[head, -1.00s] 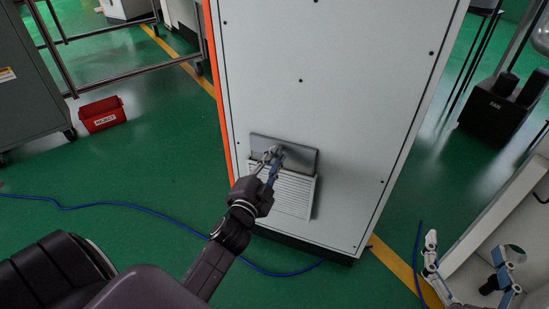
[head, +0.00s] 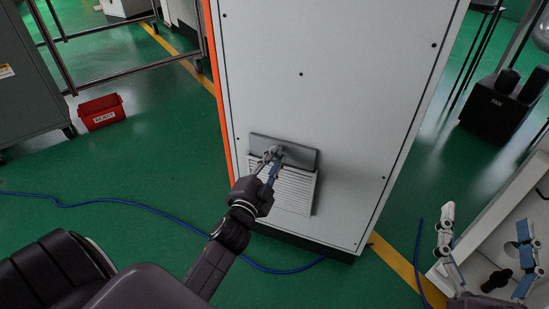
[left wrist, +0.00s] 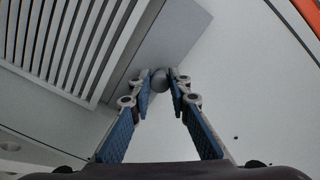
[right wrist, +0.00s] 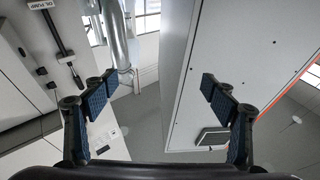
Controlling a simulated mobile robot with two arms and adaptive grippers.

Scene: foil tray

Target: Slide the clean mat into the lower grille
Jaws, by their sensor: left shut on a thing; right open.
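The lower grille (head: 292,193) is a white slatted frame low on the front of a tall pale cabinet (head: 330,80). A flat grey mat (head: 304,156) stands at the grille's top edge, sticking up above the slats. How deep its lower edge sits is hidden. In the left wrist view the mat (left wrist: 165,35) carries a round grey knob (left wrist: 160,82), and the slats (left wrist: 70,40) lie to its upper left. My left gripper (head: 272,158) is shut on that knob. My right gripper (head: 485,219) is open and empty at the lower right, away from the cabinet.
A red bin (head: 101,112) is on the green floor at left. A blue cable (head: 130,203) runs across the floor before the cabinet. A black fan unit (head: 497,108) is at right.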

